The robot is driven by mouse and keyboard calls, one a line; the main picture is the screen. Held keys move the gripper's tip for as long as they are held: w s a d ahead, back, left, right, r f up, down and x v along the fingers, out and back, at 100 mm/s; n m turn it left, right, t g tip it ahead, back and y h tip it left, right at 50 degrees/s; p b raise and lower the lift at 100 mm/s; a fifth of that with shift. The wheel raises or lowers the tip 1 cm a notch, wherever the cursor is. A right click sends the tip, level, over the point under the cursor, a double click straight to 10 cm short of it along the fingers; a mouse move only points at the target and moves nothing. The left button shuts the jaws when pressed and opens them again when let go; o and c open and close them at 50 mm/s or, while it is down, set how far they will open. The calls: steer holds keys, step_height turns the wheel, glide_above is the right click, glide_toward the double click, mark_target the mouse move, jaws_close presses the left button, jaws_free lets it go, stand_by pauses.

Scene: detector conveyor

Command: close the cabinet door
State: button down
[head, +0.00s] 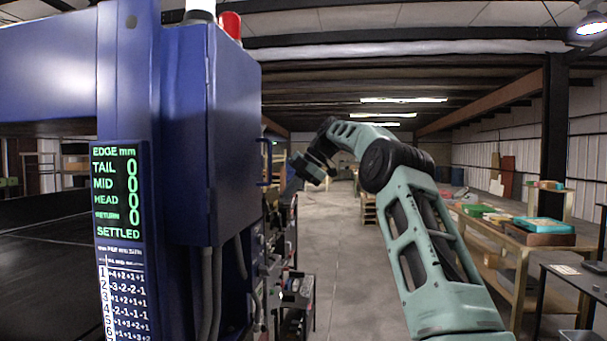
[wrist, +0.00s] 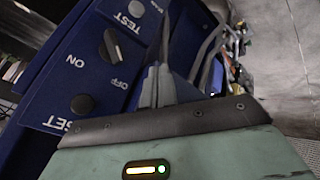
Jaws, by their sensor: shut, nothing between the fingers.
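The blue cabinet (head: 187,130) stands at left in the head view. Its wide blue face with a handle (head: 267,165) on the right edge looks like the door (head: 233,130); how far it stands open I cannot tell. My gripper (head: 297,172) is to the right of the handle, seemingly apart from it, and its fingertips are hard to make out there. The door is not clearly identifiable there.
A green-digit display (head: 118,193) is on the blue post left of the cabinet, beside the dark conveyor (head: 45,270). Grey conduits (head: 240,285) hang below the cabinet. A cluttered rack (head: 293,300) stands below right. Wooden tables (head: 515,240) line the right; the aisle floor between is clear.

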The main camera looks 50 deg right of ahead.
steer(key=s+d+r+p, duration=0.1)
steer(key=d+r+p, duration=0.2)
steer(key=r, duration=0.2)
steer(key=shift+d, duration=0.35)
steer(key=shift+s, duration=0.1)
